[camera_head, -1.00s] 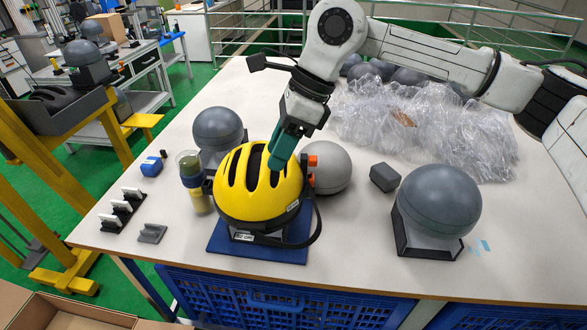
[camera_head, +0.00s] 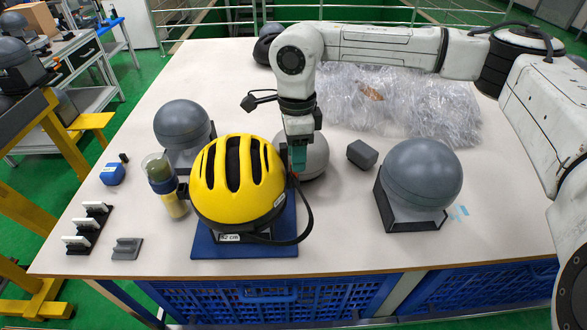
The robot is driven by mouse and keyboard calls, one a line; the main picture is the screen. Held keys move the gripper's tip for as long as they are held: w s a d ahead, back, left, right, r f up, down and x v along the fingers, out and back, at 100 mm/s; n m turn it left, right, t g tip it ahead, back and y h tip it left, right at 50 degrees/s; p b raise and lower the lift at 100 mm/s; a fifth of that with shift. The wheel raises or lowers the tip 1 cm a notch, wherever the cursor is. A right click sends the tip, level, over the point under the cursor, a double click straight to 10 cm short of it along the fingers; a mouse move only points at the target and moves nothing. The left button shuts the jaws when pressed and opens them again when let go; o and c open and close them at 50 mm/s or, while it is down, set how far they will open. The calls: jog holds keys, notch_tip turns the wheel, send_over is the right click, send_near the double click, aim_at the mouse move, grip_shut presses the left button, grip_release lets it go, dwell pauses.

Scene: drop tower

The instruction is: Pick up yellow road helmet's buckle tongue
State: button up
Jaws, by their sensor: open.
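The yellow road helmet (camera_head: 238,180) sits on a blue base plate (camera_head: 205,246) at the front of the table. Its black strap (camera_head: 308,212) loops out from the right side and back under the front rim. I cannot make out the buckle tongue; a small red-orange spot shows at the helmet's right edge, just below my fingers. My gripper (camera_head: 298,168), with teal fingers, points down beside the helmet's right side, in front of a light grey ball (camera_head: 316,157). It is open, with nothing visible between the fingers. Whether it touches the strap cannot be told.
A dark grey ball on a stand (camera_head: 422,173) is at right, another (camera_head: 182,124) behind left. A small grey block (camera_head: 362,153) lies between. Clear plastic wrap (camera_head: 410,105) covers the back. The front right table is clear.

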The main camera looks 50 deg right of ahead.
jog(key=shift+a+f, duration=0.15)
jog(key=shift+f, duration=1.45)
jog(key=c, duration=0.6)
jog(key=shift+r, duration=0.1)
